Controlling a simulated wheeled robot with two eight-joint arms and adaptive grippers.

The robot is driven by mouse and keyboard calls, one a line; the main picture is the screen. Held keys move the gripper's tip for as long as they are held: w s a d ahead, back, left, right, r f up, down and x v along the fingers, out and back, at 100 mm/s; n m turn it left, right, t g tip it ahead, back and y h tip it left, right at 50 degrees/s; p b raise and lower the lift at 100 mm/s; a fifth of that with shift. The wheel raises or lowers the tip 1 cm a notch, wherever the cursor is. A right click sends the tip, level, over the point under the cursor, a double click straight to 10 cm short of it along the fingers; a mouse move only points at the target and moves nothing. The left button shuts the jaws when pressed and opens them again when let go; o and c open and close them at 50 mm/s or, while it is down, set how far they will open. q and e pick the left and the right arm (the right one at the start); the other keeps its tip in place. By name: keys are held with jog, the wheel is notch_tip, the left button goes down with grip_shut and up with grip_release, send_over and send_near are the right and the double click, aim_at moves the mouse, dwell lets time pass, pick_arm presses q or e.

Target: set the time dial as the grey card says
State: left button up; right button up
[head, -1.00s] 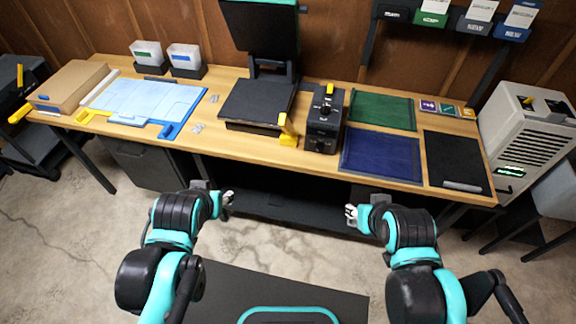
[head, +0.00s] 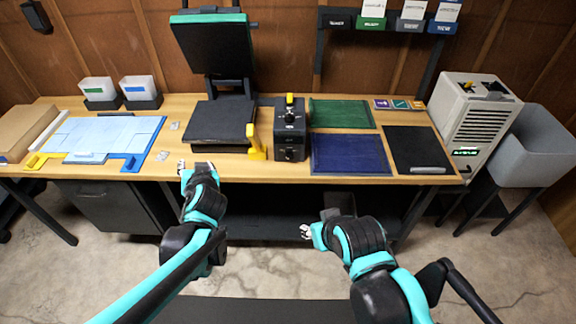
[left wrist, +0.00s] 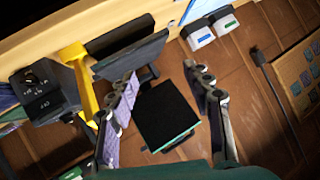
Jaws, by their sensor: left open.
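The black control box (head: 290,132) stands on the table right of the heat press (head: 218,122), with a yellow-topped knob (head: 290,98) above and small round dials (head: 289,117) on its face. Their markings are too small to read. The box also shows at the left of the left wrist view (left wrist: 45,92). A grey card holder (head: 409,22) with a white card hangs on the wall rack; its text is unreadable. My left gripper (head: 184,168) is open and empty at the table's front edge, left of the box. My right gripper (head: 305,231) is below the table front; its jaw opening is unclear.
The press's raised upper plate (head: 213,48) and yellow handle (head: 255,142) stand just left of the box. A green mat (head: 341,113) and a blue mat (head: 350,154) lie right of it. A white heater-like unit (head: 474,112) stands beyond the table's right end.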

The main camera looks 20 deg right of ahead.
pick_arm(q)
jog(key=w+d+f+m+t+h+b, duration=0.1)
jog(key=w+d+f+t, duration=0.15)
jog(key=d, duration=0.35)
jog(key=w+d+f+m+t+h+b, duration=0.1)
jog(key=w+d+f, duration=0.3)
jog(key=d, duration=0.2)
jog(key=m+t+h+b, duration=0.1)
jog(key=m+h+b, duration=0.1)
jog(key=m+h, duration=0.3)
send_near(290, 158)
jog(key=w, duration=0.1)
jog(key=b+x, duration=0.2)
jog(key=x, duration=0.4)
jog(key=shift+w+d+f, duration=0.1)
jog(key=shift+w, duration=0.05)
jog(key=shift+w+d, duration=0.15)
jog(key=shift+w, duration=0.35)
jog(key=shift+c, duration=0.3)
grip_shut()
